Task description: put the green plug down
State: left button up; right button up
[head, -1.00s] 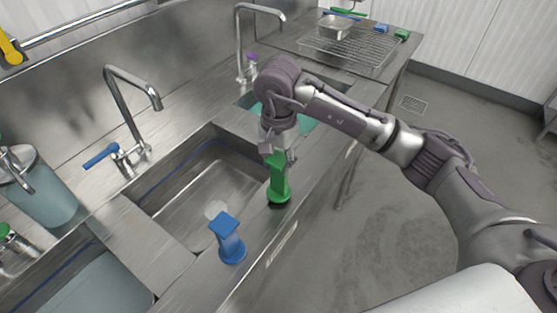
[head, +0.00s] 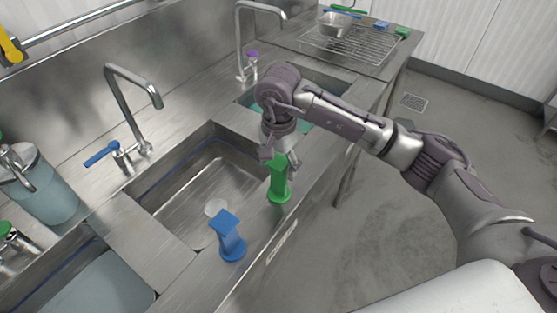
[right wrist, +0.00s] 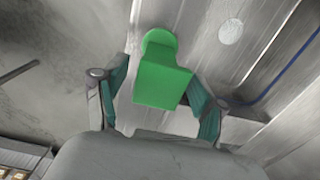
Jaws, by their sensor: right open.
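The green plug (head: 279,180) stands upright on the steel front edge of the sink counter, to the right of the middle basin. My right gripper (head: 281,155) is open just above and around its top. In the right wrist view the plug (right wrist: 162,80) shows between the two spread fingers (right wrist: 160,95), with a gap visible on at least the right side. The plug's round base rests on the steel surface. My left gripper is not in view.
A blue plug (head: 229,238) stands on the same front edge, nearer to me. The empty middle basin (head: 190,205) lies left of the green plug. A tap with a blue handle (head: 101,154) stands behind it. A wire rack (head: 345,50) is at the back.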

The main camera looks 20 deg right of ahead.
jog(key=shift+r, duration=0.25)
jog(key=shift+w+r, duration=0.1)
jog(key=shift+r, duration=0.2)
notch_tip(320, 180, up, 11)
jog(key=b, duration=0.2)
jog(key=shift+r+b, duration=0.15)
jog(key=shift+b, duration=0.25)
